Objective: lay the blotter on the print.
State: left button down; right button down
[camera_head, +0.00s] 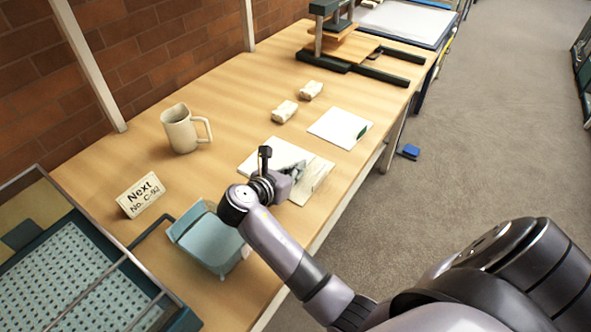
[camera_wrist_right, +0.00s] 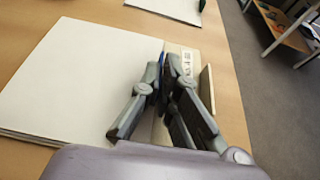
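A stack of white sheets (camera_head: 262,157) lies on the table under my right gripper (camera_head: 287,180). I take it for the blotter, but cannot be sure. In the right wrist view the white stack (camera_wrist_right: 75,80) lies flat left of the fingers. The right gripper (camera_wrist_right: 166,72) is at its right edge, fingertips close together by a thin blue strip; whether they grip it is unclear. A flat board with a small label (camera_wrist_right: 187,62) lies partly hidden beneath the fingers. Another white sheet with a dark green tab (camera_head: 340,127) lies farther along the table; it may be the print. My left gripper is not in view.
A blue-grey open box (camera_head: 207,240), a sign card (camera_head: 141,194) and a beige mug (camera_head: 182,128) stand on the table's left part. Two pale blocks (camera_head: 285,111) (camera_head: 311,90) lie behind the sheets. A press (camera_head: 340,45) stands at the far end.

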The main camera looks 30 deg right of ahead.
jog(key=c, duration=1.8)
grip_release()
